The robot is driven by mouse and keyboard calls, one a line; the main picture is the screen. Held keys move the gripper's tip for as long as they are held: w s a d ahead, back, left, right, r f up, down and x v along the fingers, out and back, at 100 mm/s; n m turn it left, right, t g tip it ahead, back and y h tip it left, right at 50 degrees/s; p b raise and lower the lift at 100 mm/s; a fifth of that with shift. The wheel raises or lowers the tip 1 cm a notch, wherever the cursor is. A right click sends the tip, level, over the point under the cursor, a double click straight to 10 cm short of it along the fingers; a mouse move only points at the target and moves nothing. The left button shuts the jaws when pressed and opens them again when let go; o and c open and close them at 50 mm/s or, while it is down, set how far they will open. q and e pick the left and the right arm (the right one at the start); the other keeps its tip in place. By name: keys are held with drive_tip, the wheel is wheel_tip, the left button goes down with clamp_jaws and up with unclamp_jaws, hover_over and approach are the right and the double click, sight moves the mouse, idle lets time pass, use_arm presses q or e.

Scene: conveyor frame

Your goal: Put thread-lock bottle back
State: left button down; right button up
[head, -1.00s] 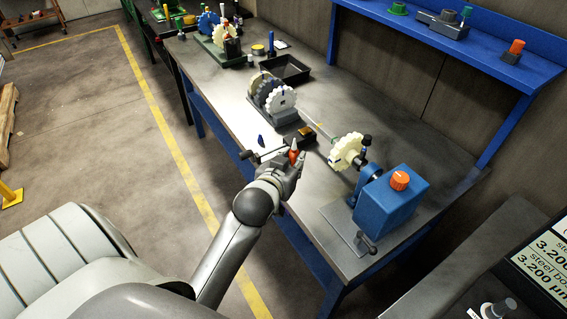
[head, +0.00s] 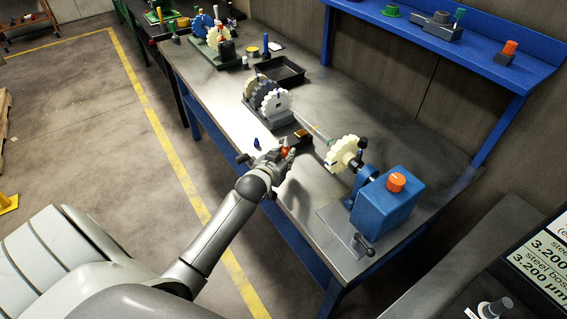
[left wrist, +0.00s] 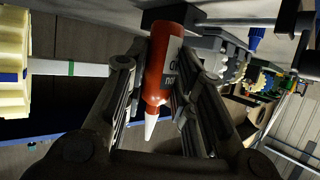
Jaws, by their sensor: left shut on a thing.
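The thread-lock bottle is a red bottle (left wrist: 160,72) with a pale label and a white pointed nozzle. In the left wrist view it sits between the two dark fingers of my left gripper (left wrist: 150,88), which is shut on it. In the head view my left gripper (head: 277,158) is at the near edge of the workbench, and the red of the bottle (head: 285,150) shows partly behind the fingers. My right gripper is out of view.
On the bench (head: 345,110), a gear assembly (head: 268,98) stands beyond the gripper. A shaft with a cream gear (head: 343,153) and a blue machine (head: 385,205) stand to the right. A black tray (head: 280,70) is further back. The back right bench surface is clear.

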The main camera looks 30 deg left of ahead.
use_arm(q)
drive_tip(key=shift+w+a+f, duration=0.25)
drive_tip(key=shift+w+f, duration=0.1)
drive_tip(key=shift+f, duration=0.1)
drive_tip(key=shift+w+a+f, duration=0.25)
drive_tip(key=shift+w+f, duration=0.05)
drive_tip(key=shift+f, duration=0.15)
drive_tip(key=shift+f+p, duration=0.3)
drive_tip(key=shift+f, duration=1.15)
drive_tip(key=shift+f, duration=0.2)
drive_tip(key=c, duration=1.2)
unclamp_jaws()
drive_tip(key=shift+s+d+r, duration=0.1)
drive_tip(key=shift+s+r, duration=0.05)
drive_tip(key=shift+r, duration=0.1)
drive_tip(key=v, duration=1.2)
